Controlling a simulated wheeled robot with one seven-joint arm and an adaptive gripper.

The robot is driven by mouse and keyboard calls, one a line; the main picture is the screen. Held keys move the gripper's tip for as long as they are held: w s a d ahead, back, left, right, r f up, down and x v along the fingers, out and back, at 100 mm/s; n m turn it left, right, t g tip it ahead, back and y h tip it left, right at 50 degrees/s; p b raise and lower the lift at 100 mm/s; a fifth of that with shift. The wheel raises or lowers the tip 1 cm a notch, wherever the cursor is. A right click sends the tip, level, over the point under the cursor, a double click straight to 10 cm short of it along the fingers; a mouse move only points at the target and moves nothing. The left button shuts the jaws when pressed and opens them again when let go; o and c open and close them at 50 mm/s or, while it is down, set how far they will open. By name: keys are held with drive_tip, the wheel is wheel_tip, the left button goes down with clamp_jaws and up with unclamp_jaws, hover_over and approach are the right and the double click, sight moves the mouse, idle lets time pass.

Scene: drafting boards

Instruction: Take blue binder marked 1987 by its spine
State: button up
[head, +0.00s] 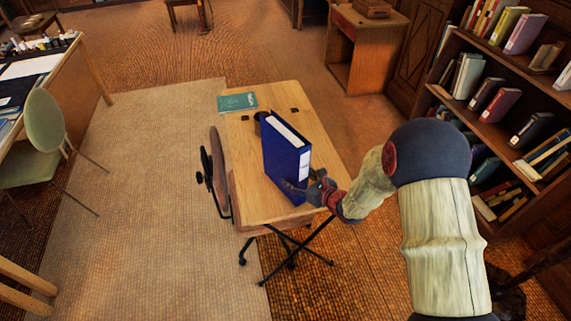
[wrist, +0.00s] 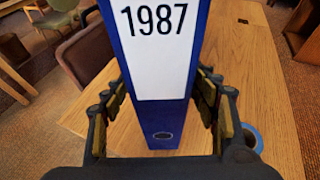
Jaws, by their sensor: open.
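The blue binder (head: 281,158) stands upright on the wooden desk (head: 243,174) in the head view. In the wrist view the binder (wrist: 163,118) fills the upper middle, with a white spine label reading 1987 (wrist: 160,48) and a finger hole low on the spine. My gripper (head: 300,187) is at the binder's lower spine in the head view. In the wrist view my gripper (wrist: 163,103) is open, with one finger on each side of the spine. A small gap shows at the left finger; whether the right finger touches the binder I cannot tell.
A green book (head: 237,102) lies at the desk's far left corner. A dark round item stands behind the binder; a blue-rimmed round thing (wrist: 253,137) shows right of my gripper. A chair (head: 217,172) is at the desk's left side. Bookshelves (head: 513,130) line the right.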

drive_tip(key=x, duration=0.2)
drive_tip(key=shift+w+a+f+b, duration=0.1)
drive_tip(key=shift+w+f+b, duration=0.1)
drive_tip(key=shift+w+b, duration=0.1)
drive_tip(key=c, duration=1.5)
clamp_jaws()
drive_tip(key=shift+r, duration=0.15)
